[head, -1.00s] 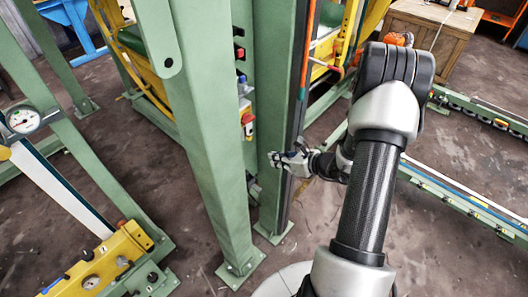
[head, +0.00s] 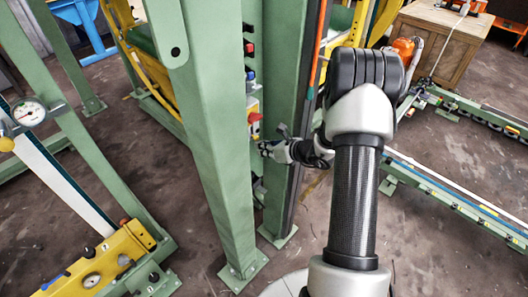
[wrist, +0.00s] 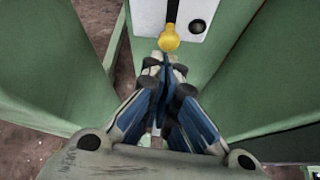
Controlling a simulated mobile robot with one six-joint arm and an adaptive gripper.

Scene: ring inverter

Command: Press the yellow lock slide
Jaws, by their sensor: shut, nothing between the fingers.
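The yellow lock slide (wrist: 169,40) shows at the top of the wrist view as a small yellow knob. It sits at the lower end of a dark slot in a white plate (wrist: 149,14). My gripper (wrist: 166,62) is shut and empty, its fingertips just below the knob in the picture. I cannot tell whether they touch it.
A black round button (wrist: 198,26) is right of the slot. A green post (head: 215,130) stands left of my gripper, and another green post (head: 279,190) stands beside it.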

